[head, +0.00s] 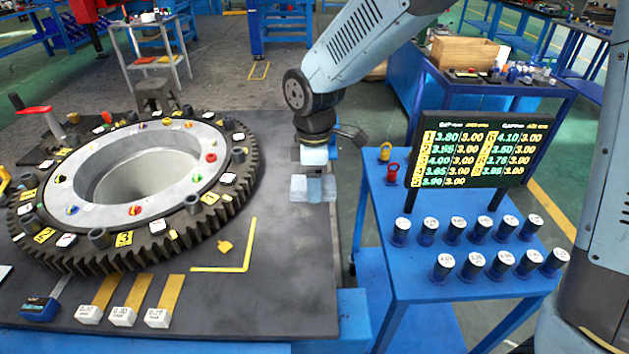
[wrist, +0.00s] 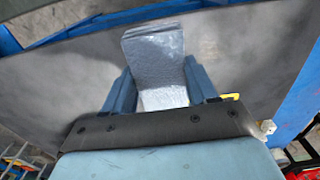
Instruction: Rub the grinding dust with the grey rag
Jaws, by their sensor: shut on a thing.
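My gripper (head: 313,188) is over the right part of the dark table plate, right of the big gear ring. In the wrist view my gripper (wrist: 160,88) is shut on the grey rag (wrist: 153,50). The rag is a folded, pale grey pad that sticks out past the fingertips. I cannot tell whether it touches the plate. The plate (wrist: 235,45) shows blurred darker and lighter grey patches beneath it. I cannot make out the grinding dust clearly as a separate patch.
The gear ring (head: 240,185) with many small parts fills the plate's left. Yellow corner tape (head: 250,245) and white-labelled blocks (head: 123,317) lie in front. At right a blue table (head: 450,285) carries black-and-blue cylinders and a number board (head: 480,155). The plate's front right is clear.

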